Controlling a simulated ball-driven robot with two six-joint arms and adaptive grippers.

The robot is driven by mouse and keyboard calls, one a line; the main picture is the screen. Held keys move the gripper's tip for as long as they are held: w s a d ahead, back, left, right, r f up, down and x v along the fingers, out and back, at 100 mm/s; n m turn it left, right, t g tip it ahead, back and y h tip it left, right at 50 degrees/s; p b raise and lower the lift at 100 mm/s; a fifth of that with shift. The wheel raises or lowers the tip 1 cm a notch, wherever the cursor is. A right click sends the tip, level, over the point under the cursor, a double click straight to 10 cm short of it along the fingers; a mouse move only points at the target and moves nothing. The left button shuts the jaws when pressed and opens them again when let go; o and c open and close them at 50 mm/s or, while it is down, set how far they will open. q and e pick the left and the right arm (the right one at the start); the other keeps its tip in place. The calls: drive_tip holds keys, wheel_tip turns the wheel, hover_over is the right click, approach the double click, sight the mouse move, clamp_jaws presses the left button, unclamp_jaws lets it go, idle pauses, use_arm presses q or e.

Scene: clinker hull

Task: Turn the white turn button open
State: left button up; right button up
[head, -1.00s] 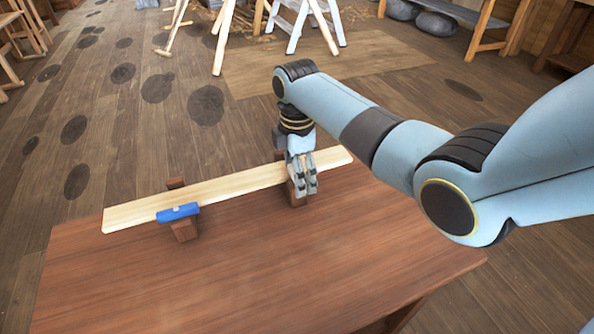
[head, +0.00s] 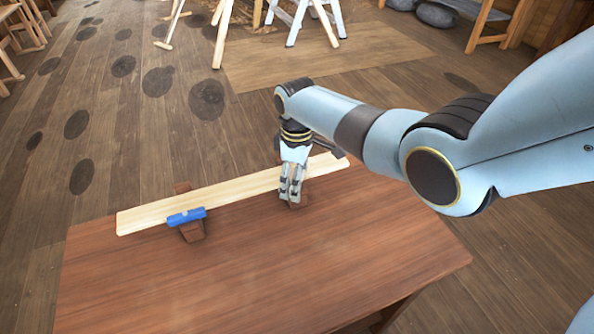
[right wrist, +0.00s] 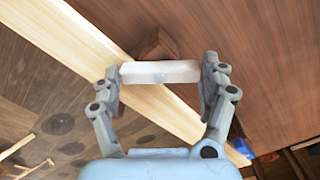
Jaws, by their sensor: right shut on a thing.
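The white turn button (right wrist: 160,72) is a short pale bar on a brown wooden post (right wrist: 153,44) in the right wrist view. It lies at a slant to the pale plank (head: 240,192), its left end over the plank's edge. My right gripper (right wrist: 161,74) has one finger at each end of the bar and is shut on it. In the head view the right gripper (head: 291,192) hides the button. My left gripper is not in view.
A blue turn button (head: 187,217) sits on the other post (head: 192,233), along the plank's near edge. The brown bench top (head: 270,265) is clear in front. Trestles (head: 305,22) stand on the floor far behind.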

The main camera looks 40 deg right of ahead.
drive_tip(key=m+p, duration=0.1)
drive_tip(key=m, duration=0.3)
drive_tip(key=shift+m+p, duration=0.3)
drive_tip(key=shift+p, duration=0.05)
drive_tip(key=shift+m+p, duration=0.6)
drive_tip(key=shift+m, duration=2)
drive_tip(key=o, duration=1.1)
drive_tip(key=shift+o, duration=0.2)
wheel_tip(320, 180, up, 12)
